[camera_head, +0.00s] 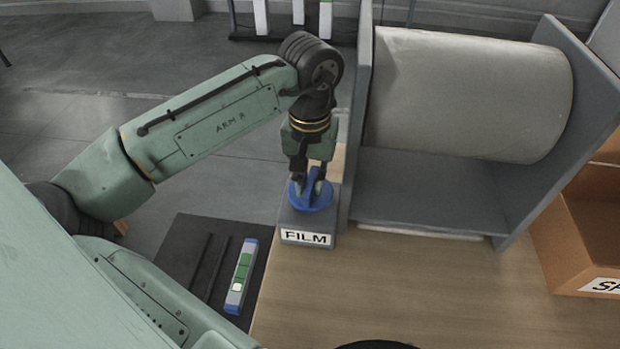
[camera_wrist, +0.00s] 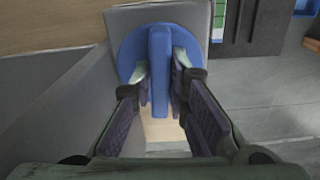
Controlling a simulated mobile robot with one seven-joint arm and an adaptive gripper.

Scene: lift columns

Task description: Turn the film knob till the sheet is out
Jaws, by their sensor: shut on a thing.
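The film knob (camera_head: 311,196) is a blue disc with a raised bar, on top of a grey box with a FILM label (camera_head: 306,238). My gripper (camera_head: 310,178) points down at it from above and is shut on the bar. In the wrist view the knob (camera_wrist: 159,42) shows its bar running up and down the picture, with a fingertip on each side of it. A large pale grey film roll (camera_head: 470,95) lies in a grey holder (camera_head: 430,190) to the right of the box. A thin pale strip (camera_head: 420,232) shows under the holder's front edge; I cannot tell whether it is the sheet.
An orange-brown bin (camera_head: 570,245) with a partly cut-off label stands at the right. A grey bar with green parts (camera_head: 241,275) lies on a dark mat (camera_head: 205,255) at the left. The wooden table top (camera_head: 400,290) in front of the holder is mostly clear.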

